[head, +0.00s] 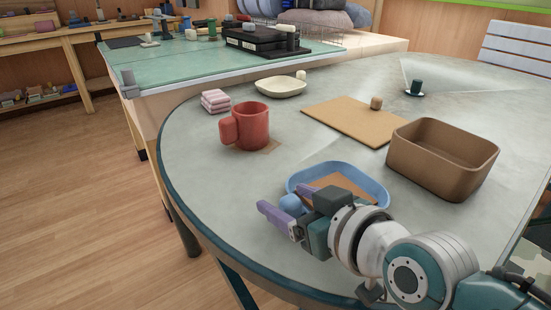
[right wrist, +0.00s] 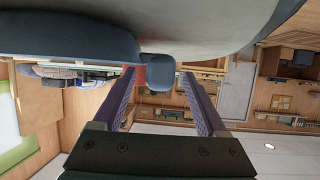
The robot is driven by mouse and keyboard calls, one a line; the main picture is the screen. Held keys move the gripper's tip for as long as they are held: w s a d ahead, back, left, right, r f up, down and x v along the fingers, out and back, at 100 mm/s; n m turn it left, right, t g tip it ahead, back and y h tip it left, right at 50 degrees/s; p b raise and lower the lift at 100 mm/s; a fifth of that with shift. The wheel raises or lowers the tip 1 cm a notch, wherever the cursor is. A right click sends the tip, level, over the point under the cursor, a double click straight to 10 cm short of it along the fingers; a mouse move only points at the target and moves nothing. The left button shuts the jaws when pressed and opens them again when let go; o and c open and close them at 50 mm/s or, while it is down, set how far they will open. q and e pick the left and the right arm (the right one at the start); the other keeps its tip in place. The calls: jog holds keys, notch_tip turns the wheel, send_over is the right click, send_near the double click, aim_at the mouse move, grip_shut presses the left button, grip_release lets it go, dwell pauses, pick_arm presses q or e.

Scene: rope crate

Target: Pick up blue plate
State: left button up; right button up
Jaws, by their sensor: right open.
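The blue plate (head: 372,187) lies on the round grey table near its front edge, with a raised rim and a flat brown patch inside it. A rounded blue knob (head: 291,204) shows at its near left side; whether it is part of the plate I cannot tell for sure. My right gripper (head: 284,198) is open at the plate's near left side, its purple fingers on either side of the knob. In the right wrist view the knob (right wrist: 157,77) sits between the open fingers, with a gap to each. My gripper hides part of the plate's near side. My left gripper is not in view.
A red mug (head: 252,127) stands behind the plate to the left. A brown crate (head: 441,174) is to the right, and a tan board (head: 345,121) lies behind. Folded pink cloths (head: 215,101) and a cream bowl (head: 281,87) are farther back. The table's left front is clear.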

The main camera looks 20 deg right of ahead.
jog(key=shift+c, duration=0.2)
grip_shut()
dwell(0.5)
